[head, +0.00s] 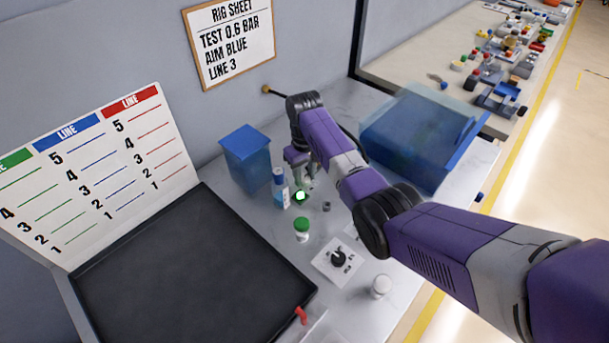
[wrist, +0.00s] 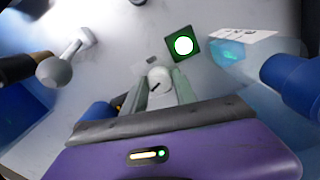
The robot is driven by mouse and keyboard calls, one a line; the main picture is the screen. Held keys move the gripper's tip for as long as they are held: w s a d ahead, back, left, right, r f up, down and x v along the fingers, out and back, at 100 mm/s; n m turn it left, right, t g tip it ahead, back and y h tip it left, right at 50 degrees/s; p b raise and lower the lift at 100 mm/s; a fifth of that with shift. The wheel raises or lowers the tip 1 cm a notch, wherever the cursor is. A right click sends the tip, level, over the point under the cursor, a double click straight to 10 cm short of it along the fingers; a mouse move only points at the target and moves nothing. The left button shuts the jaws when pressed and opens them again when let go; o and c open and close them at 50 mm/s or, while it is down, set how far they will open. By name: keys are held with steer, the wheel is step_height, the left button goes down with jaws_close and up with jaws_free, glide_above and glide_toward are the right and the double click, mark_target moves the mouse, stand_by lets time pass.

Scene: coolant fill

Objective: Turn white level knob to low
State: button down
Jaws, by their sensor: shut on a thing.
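The white level knob (wrist: 159,76) shows in the wrist view as a pale round knob with a short dark slanted mark on its face. My gripper (wrist: 161,88) has its two pale green fingers closed on either side of the knob. In the head view my gripper (head: 303,172) reaches down to the bench beside the glowing green light; the knob there is mostly hidden by the fingers and cannot be made out clearly. No low marking can be read in either view.
A lit green button (wrist: 184,46) sits close to my fingers. Around them stand a blue bin (head: 247,160), a blue-and-white bottle (head: 280,190), a green-capped jar (head: 302,231), a black dial (head: 338,258) and a translucent blue tank (head: 415,135). A black tray (head: 190,270) lies at left.

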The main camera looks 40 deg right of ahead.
mark_target(305, 178)
stand_by(0.3)
steer(key=c, duration=1)
jaws_free()
steer(key=shift+o, duration=0.2)
steer(key=shift+r, duration=0.1)
steer(key=shift+r+b, duration=0.7)
steer(key=shift+r, duration=3.1)
